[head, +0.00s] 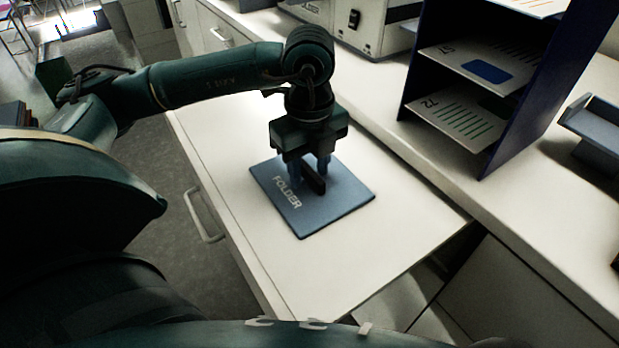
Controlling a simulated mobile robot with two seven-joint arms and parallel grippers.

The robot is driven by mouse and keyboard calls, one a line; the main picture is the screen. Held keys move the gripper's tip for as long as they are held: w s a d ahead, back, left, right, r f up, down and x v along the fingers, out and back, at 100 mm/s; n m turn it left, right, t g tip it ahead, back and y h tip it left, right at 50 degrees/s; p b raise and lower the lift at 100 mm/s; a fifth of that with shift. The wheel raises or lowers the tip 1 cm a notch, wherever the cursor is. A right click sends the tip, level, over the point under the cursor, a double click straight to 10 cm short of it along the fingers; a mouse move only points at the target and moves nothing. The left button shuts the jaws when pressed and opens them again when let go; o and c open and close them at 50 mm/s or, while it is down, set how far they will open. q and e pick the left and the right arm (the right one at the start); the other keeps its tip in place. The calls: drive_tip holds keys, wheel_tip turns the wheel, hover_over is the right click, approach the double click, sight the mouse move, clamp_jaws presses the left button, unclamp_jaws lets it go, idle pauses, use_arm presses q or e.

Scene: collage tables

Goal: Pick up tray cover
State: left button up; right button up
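A flat blue panel marked "FOLDER" (347,199) lies on the white work surface in the head view; I take it to be the tray cover. A dark upright bar, like a handle (314,181), stands near its middle. My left gripper (309,177) points straight down over the panel. Its two fingers are spread, one on each side of the bar, with the tips low near the panel. Whether a finger touches the bar or panel cannot be told. The gripper hides the panel's far part. My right gripper is not in view.
The white surface (310,275) around the panel is clear. A white machine (357,22) stands at the back. An open gap (448,262) lies past the surface's lower right edge.

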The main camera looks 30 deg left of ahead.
use_arm(q)
clamp_jaws()
idle(0.3)
idle(0.3)
